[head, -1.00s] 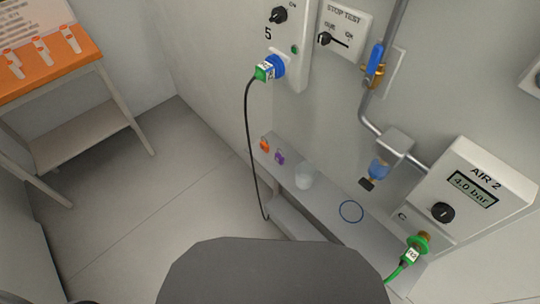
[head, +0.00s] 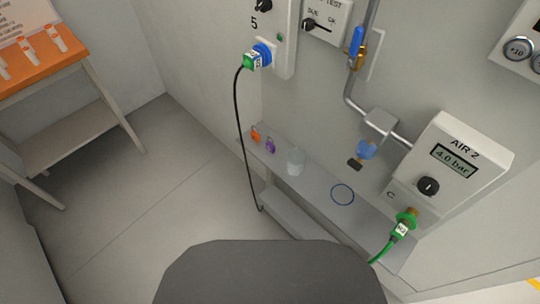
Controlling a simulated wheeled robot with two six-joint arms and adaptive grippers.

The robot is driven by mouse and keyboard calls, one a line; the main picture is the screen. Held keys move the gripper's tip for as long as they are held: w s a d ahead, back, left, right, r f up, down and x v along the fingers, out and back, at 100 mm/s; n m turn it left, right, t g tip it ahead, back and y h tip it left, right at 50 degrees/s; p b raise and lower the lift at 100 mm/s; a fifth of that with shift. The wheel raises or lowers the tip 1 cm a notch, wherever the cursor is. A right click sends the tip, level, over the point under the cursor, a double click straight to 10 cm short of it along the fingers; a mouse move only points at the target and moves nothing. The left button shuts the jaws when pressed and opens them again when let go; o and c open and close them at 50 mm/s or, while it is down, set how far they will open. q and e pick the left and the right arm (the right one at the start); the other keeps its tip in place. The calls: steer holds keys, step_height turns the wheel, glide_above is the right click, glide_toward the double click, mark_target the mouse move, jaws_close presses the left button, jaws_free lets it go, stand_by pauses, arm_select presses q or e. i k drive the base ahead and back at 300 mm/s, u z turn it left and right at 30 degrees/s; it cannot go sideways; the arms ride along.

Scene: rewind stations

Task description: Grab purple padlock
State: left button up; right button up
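The small purple padlock (head: 270,146) lies near the left end of a narrow grey shelf (head: 318,196) along the wall. An orange padlock (head: 255,135) is just to its left, with a small gap between them. Neither of my grippers is in the head view.
A clear cup (head: 295,162) and a blue ring (head: 343,194) are on the same shelf, right of the padlocks. A black cable (head: 240,140) hangs from a green plug (head: 252,61) just left of them. A green hose (head: 382,250) hangs at right. An orange-topped table (head: 40,66) stands at left; floor between is clear.

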mark_target(270, 146)
steer(key=k, duration=0.3)
steer(key=z, duration=1.05)
steer(key=i, duration=0.6)
steer(key=u, duration=0.1)
